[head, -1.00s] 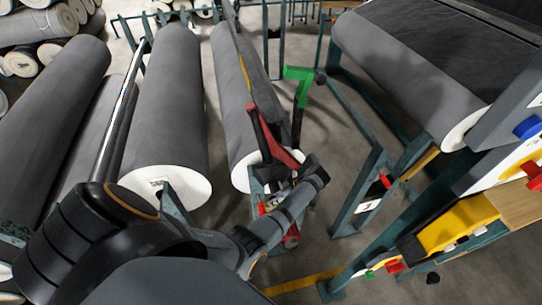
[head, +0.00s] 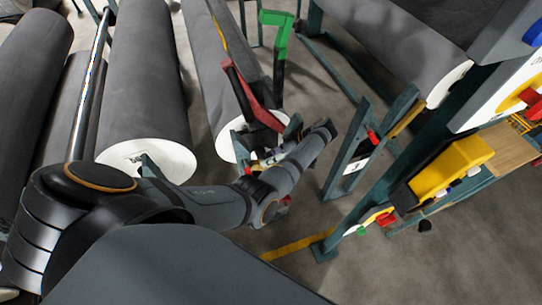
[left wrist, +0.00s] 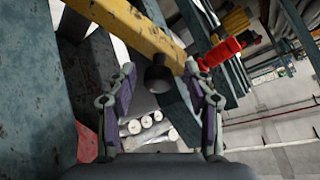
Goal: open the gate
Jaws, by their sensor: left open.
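My left gripper (left wrist: 160,68) is open in the left wrist view, its two fingers apart with nothing clamped between them. A worn yellow bar (left wrist: 140,35) crosses beyond the fingers, and a dark round knob (left wrist: 159,75) shows in the gap. A red part (left wrist: 221,52) is beyond the right fingertip. In the head view my left arm reaches to a red lever (head: 252,100) at the end of a grey roll (head: 235,60); the fingers are small and partly hidden there. A green-topped handle (head: 275,35) stands behind. I cannot tell which part is the gate. My right gripper is out of view.
More grey rolls (head: 145,75) lie at the left. A large roll (head: 400,45) lies at the upper right. Teal frames (head: 350,145) and a machine with a yellow block (head: 450,168) stand at the right. Some concrete floor is open below, beside a yellow floor stripe (head: 298,245).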

